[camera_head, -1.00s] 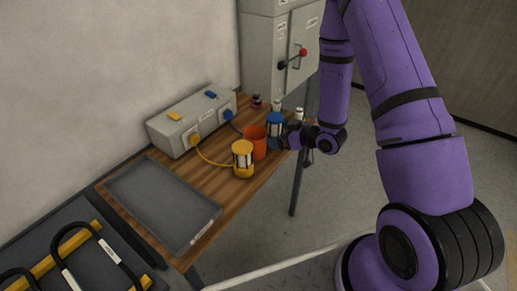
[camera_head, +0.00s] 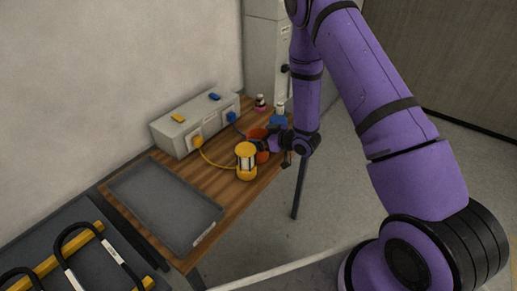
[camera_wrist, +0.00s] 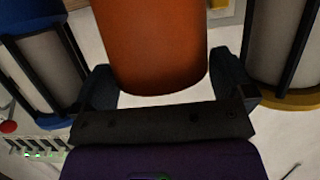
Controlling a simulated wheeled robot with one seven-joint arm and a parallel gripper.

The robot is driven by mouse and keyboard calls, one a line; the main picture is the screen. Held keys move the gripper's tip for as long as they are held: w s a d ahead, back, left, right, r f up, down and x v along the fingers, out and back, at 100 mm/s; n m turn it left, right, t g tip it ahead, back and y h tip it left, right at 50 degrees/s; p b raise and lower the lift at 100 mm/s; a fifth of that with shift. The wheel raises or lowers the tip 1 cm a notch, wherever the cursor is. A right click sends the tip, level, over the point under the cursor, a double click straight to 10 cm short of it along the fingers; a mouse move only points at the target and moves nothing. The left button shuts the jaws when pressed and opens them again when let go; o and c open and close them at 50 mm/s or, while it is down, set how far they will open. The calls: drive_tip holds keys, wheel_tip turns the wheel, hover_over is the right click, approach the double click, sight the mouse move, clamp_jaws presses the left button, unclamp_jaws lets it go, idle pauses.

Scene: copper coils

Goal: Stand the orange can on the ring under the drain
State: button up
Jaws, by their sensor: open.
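The orange can (camera_head: 263,156) stands on the wooden bench between a yellow-ended coil (camera_head: 246,161) and a blue-ended coil (camera_head: 279,121). My gripper (camera_head: 262,144) is at the can and partly hides it in the head view. In the wrist view the can (camera_wrist: 150,45) sits between the two fingers (camera_wrist: 170,85), which are open, one on each side. Whether the fingers touch it I cannot tell. I cannot make out the drain or the ring in either current view.
The yellow coil (camera_wrist: 283,50) and blue coil (camera_wrist: 38,65) stand close on either side of my gripper. A grey box (camera_head: 194,124) with leads lies behind, a grey tray (camera_head: 165,203) at left. Small bottles (camera_head: 260,102) stand at the back. A grey cabinet (camera_head: 265,60) rises behind.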

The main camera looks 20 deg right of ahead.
drive_tip(key=shift+w+a+f, duration=0.2)
drive_tip(key=shift+w+a, duration=0.1)
drive_tip(key=shift+w, duration=0.1)
drive_tip(key=c, duration=1)
drive_tip(key=shift+c, duration=0.2)
drive_tip(key=shift+r, duration=0.2)
